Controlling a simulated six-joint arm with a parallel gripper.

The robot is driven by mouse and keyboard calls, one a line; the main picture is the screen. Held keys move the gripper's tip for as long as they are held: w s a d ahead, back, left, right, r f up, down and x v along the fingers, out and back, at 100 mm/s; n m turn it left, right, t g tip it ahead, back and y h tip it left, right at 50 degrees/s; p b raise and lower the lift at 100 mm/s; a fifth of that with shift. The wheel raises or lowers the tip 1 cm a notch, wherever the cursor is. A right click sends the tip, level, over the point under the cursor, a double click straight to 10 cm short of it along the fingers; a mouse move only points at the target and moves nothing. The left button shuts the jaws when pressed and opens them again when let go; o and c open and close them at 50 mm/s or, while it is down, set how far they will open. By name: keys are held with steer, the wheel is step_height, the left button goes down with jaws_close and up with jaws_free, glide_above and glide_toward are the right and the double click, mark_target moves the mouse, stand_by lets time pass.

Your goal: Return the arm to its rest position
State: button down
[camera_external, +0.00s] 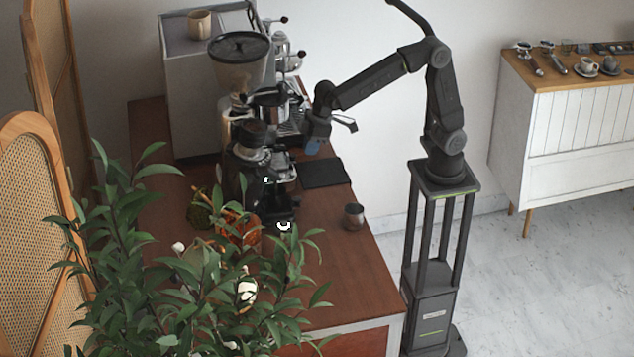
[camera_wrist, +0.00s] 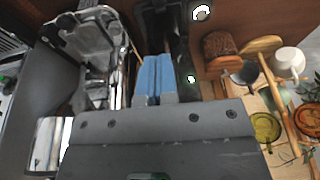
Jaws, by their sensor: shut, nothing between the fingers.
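My gripper (camera_external: 313,146) hangs at the end of my bent arm, in front of the coffee machine and grinder, above the dark mat. In the wrist view its blue fingers (camera_wrist: 153,80) lie side by side, shut and empty. The coffee grinder (camera_external: 240,62) with its clear hopper stands just left of my gripper. The espresso machine (camera_external: 190,90) stands behind it.
A dark mat (camera_external: 325,172) and a small metal cup (camera_external: 353,217) are on the wooden counter (camera_external: 370,270). A leafy plant (camera_external: 190,290) covers the front left. A white cabinet (camera_external: 580,140) with cups stands at right. Open floor lies between.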

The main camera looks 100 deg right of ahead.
steer(key=s+d+t, duration=0.1)
steer(key=s+d, duration=0.3)
steer(key=s, duration=0.7)
steer(key=s+d+t, duration=0.1)
steer(key=s+d, duration=0.4)
steer(key=s, duration=0.7)
steer(key=shift+s+r+t, duration=0.2)
steer(key=shift+r+t, duration=0.1)
steer(key=shift+r, duration=0.05)
